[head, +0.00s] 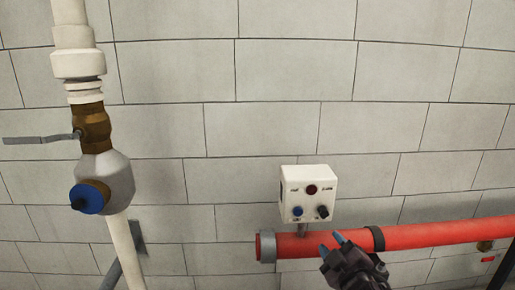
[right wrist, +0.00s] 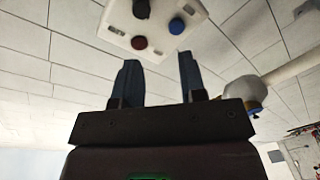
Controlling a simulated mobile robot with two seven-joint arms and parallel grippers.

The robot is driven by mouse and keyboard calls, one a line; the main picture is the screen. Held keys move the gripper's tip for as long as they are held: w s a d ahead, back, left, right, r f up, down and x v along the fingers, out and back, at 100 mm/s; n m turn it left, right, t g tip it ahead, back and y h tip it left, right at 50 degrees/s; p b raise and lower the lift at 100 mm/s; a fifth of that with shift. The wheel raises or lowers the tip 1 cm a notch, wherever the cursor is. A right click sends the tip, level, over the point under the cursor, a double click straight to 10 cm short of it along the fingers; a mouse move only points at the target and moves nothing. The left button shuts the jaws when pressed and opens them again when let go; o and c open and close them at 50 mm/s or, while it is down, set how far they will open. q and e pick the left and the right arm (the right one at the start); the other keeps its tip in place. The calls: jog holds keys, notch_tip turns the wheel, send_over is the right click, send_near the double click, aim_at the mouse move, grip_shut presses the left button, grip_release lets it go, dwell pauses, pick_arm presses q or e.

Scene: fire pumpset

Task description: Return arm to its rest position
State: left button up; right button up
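My right gripper (head: 331,244) is in the lower right of the head view, in front of the red pipe and just below the white control box (head: 308,194). In the right wrist view its two fingers (right wrist: 158,80) stand apart with nothing between them. The box also shows in the right wrist view (right wrist: 118,27), beyond the fingertips; I see a gap between them. The box has a dark red button, a blue button and a black knob on its face. My left gripper is not in view.
A red pipe (head: 440,235) runs across the lower right. A white vertical pipe (head: 76,30) with a brass valve (head: 95,128), a grey lever and a blue cap (head: 87,198) stands at the left. The grey block wall (head: 290,75) between them is clear.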

jog(key=s+d+f+m+g+h, duration=0.1)
jog(key=s+d+f+m+g, duration=0.2)
jog(key=s+f, duration=0.9)
jog(key=s+d+f+m+g+h, duration=0.2)
jog(key=s+d+f+m, duration=0.3)
jog(key=s+f, duration=0.7)
jog(key=shift+s+d+m+g, duration=0.25)
jog(key=shift+s+m+g, duration=0.15)
jog(key=shift+s+m, duration=0.65)
jog(key=shift+w, duration=0.15)
